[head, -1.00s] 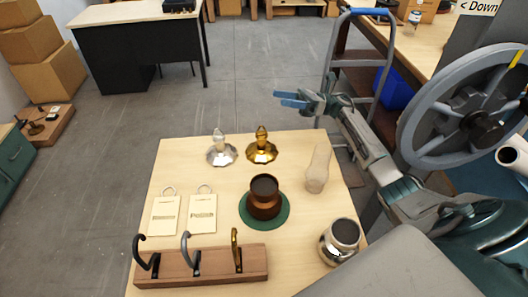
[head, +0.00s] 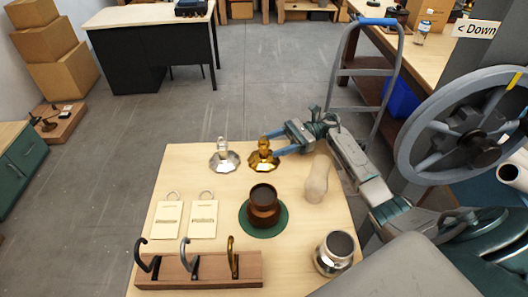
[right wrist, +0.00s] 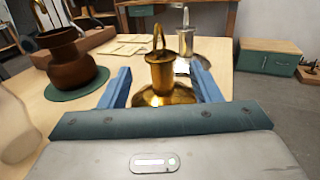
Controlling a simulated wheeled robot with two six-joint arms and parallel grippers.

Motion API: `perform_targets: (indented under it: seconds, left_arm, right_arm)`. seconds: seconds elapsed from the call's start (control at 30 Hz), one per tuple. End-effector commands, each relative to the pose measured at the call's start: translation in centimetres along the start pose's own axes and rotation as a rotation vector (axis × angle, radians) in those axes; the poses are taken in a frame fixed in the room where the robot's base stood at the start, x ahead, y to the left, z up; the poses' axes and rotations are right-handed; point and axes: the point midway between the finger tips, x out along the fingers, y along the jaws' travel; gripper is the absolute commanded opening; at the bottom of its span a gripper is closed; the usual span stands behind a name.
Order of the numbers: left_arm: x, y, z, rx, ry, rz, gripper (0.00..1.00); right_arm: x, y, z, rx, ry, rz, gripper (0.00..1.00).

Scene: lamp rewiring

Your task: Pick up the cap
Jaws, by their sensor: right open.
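Two caps with faceted skirts and upright knobs stand side by side near the table's far edge. The gold cap (head: 262,157) is on the right and the silver cap (head: 223,158) on the left. My right gripper (head: 277,142) is open at the gold cap, reaching in from the right. In the right wrist view the gold cap (right wrist: 162,75) stands between the two blue fingers (right wrist: 160,88), with a gap visible on each side. The silver cap (right wrist: 185,45) is just behind it. My left gripper is not in view.
On the wooden table (head: 170,190) are a brown pot (head: 264,208) on a green mat (head: 248,222), a pale vase (head: 317,180), a chrome jar (head: 333,255), two tags (head: 203,220) and a hook rack (head: 200,272). A hand truck (head: 370,72) stands behind my right arm.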

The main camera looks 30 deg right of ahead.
Motion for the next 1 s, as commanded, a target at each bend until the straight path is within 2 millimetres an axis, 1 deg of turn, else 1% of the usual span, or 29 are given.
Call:
perform_targets:
  seconds: [0.03, 0.2, 0.3, 0.37, 0.6, 0.67, 0.7, 0.77, 0.8, 0.87, 1.0]
  left_arm:
    - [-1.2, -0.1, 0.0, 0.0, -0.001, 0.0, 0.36]
    - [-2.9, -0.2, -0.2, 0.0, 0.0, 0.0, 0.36]
    - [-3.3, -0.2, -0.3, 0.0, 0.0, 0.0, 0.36]
    - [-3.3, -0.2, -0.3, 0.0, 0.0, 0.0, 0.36]
    - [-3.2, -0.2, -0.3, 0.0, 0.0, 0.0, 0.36]
    - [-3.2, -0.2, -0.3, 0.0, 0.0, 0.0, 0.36]
    - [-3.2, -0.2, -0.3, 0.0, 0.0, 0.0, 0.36]
    - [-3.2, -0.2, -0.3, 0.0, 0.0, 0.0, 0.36]
    - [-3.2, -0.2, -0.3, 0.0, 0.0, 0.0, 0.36]
    - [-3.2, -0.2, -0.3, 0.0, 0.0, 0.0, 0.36]
    - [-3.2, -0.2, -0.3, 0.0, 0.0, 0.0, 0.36]
  right_arm:
    - [0.7, 0.0, 0.8, 0.001, -0.002, 0.001, 0.57]
    - [2.8, -0.1, 0.9, 0.002, -0.003, 0.001, 0.57]
    - [3.6, -0.1, 0.7, 0.001, -0.002, 0.0, 0.57]
    - [3.9, -0.1, 0.6, 0.001, -0.001, -0.001, 0.57]
    - [3.9, -0.1, 0.4, 0.001, -0.001, -0.001, 0.57]
    - [3.9, -0.1, 0.4, 0.001, -0.001, -0.001, 0.46]
    - [3.9, -0.1, 0.4, 0.001, -0.001, -0.001, 0.38]
    - [3.9, -0.1, 0.4, 0.001, -0.001, -0.001, 0.26]
    - [3.9, -0.1, 0.4, 0.001, -0.001, -0.001, 0.18]
    - [3.9, -0.1, 0.5, 0.001, -0.001, -0.001, 0.07]
    - [3.9, -0.2, 0.5, 0.0, -0.001, -0.001, 0.07]
